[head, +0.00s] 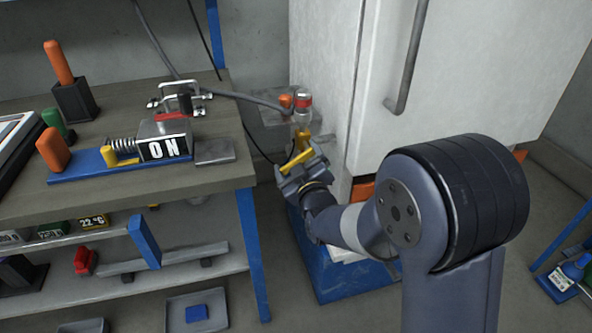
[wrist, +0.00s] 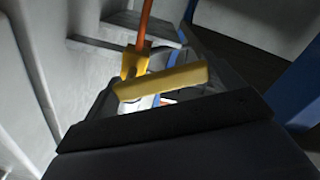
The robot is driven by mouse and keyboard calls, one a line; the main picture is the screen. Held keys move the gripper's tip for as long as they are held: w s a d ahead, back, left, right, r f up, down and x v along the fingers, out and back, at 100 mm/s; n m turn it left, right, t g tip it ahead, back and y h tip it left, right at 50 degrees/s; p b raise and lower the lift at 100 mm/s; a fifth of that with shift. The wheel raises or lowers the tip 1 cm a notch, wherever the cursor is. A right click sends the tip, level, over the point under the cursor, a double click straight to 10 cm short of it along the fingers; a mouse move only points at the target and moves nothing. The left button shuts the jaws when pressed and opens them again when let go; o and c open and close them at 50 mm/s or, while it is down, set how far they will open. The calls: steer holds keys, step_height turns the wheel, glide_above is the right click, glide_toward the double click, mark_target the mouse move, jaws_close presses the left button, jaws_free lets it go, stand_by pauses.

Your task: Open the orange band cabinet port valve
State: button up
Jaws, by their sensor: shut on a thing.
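The white cabinet (head: 330,75) stands on a blue base. On its left side is a port fitting (head: 304,99) with a red-orange band, and a yellow valve body (head: 302,138) sits below it. My gripper (head: 303,168) is at the yellow valve handle (head: 296,161), shut on it. In the wrist view the yellow handle (wrist: 160,83) lies slantwise across, close to the dark jaw of my gripper. The yellow valve body (wrist: 133,62) shows behind it, with an orange pipe above. The jaw hides part of the handle's surroundings.
A workbench (head: 217,178) with an ON switch block (head: 164,148) and clamp stands at left. A grey hose (head: 250,99) runs from the bench to the port. Trays and small parts lie on the lower shelf. Blue-framed equipment (head: 565,275) stands on the floor at right.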

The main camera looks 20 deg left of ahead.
steer(key=n+b, duration=0.1)
steer(key=f+n+b, duration=0.1)
steer(key=shift+w+d+f+n+b, duration=0.15)
steer(key=shift+d+n+b, duration=0.1)
steer(key=shift+n+b, duration=0.15)
steer(key=n+b, duration=0.2)
steer(key=d+n+b, duration=0.1)
steer(key=n+b, duration=0.1)
steer(key=n, duration=0.1)
steer(key=w+d+n+b, duration=0.1)
steer(key=n+b, duration=0.2)
steer(key=shift+w+f, duration=0.1)
steer(key=shift+f, duration=0.2)
steer(key=shift+n, duration=0.4)
steer(key=o, duration=1.2)
steer(key=shift+c, duration=0.2)
steer(key=p+v, duration=0.1)
steer(key=v, duration=0.9)
steer(key=shift+s+d+p, duration=0.25)
steer(key=shift+d+p, duration=0.05)
steer(key=shift+p, duration=0.1)
